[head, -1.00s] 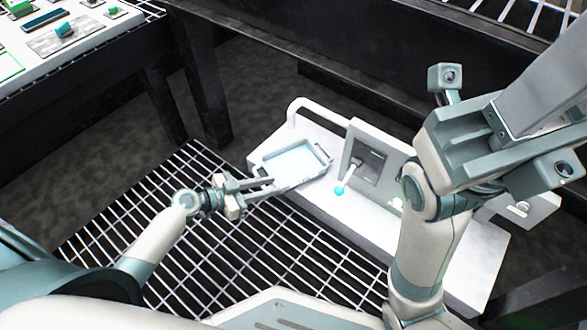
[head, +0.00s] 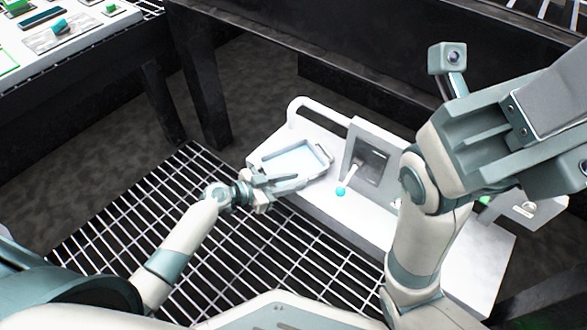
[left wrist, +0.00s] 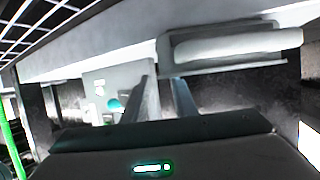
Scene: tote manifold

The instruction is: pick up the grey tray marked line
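The grey tray (head: 318,172) sits on the white bench at the middle of the head view. It is shallow, with a pale blue inside and a raised rim; a mark on it is too small to read. My left gripper (head: 288,181) is at the tray's near side, with its fingers close to the near rim. I cannot tell whether they touch it. In the left wrist view the two fingers (left wrist: 165,92) stand apart with a gap between them, and nothing shows held. My right arm fills the right of the head view, but its fingers do not show.
A white rail (head: 312,107) rises behind the tray. A lever with a teal ball (head: 341,190) and a grey panel (head: 370,165) stand to the tray's right. A wire-grid surface (head: 240,250) lies in front. A dark table leg (head: 205,95) stands at the back left.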

